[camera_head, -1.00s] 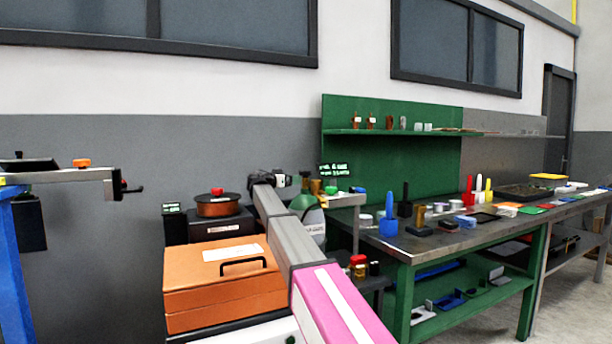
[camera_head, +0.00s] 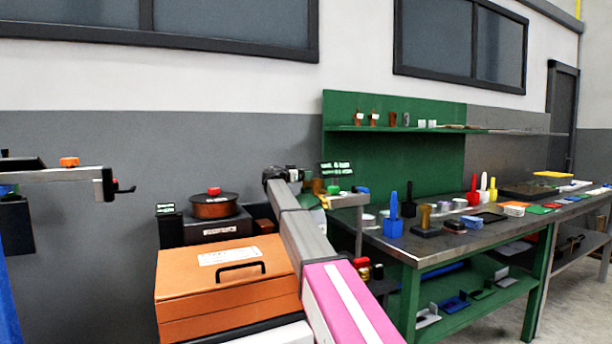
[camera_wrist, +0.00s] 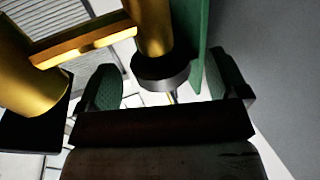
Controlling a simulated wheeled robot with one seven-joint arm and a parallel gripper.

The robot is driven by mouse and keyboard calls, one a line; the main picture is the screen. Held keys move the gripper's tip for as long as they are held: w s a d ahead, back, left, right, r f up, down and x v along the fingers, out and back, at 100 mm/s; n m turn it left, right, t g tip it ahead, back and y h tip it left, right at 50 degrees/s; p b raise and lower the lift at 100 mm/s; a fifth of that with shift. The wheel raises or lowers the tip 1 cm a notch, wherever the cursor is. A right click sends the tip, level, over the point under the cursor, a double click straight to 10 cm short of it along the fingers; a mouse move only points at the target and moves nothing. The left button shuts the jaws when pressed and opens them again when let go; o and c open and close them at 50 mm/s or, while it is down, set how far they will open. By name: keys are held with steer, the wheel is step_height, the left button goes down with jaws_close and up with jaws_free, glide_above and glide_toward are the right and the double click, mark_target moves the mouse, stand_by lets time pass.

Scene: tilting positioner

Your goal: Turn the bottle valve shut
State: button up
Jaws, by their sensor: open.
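In the wrist view my gripper (camera_wrist: 164,75) is open, with one green-padded finger on each side. A brass cylinder with a dark collar (camera_wrist: 160,70) lies between or just beyond the fingers; I cannot tell if they touch it. A brass bar joins it to a larger brass cylinder (camera_wrist: 25,70) at the left. I cannot tell whether these belong to the bottle valve. In the head view my arm's dark end (camera_head: 283,175) is beside brass-coloured parts (camera_head: 318,186) and a small green part (camera_head: 332,190). The grey-green bottle (camera_head: 319,219) is mostly hidden behind my arm.
An orange case (camera_head: 225,290) stands left of my arm, with a copper pot (camera_head: 214,206) behind it. A green workbench (camera_head: 440,250) with several tools and blocks is at the right. A small dark sign (camera_head: 335,169) stands behind the arm's end.

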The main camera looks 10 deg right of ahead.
steer(key=shift+x, duration=1.55)
steer(key=c, duration=0.9)
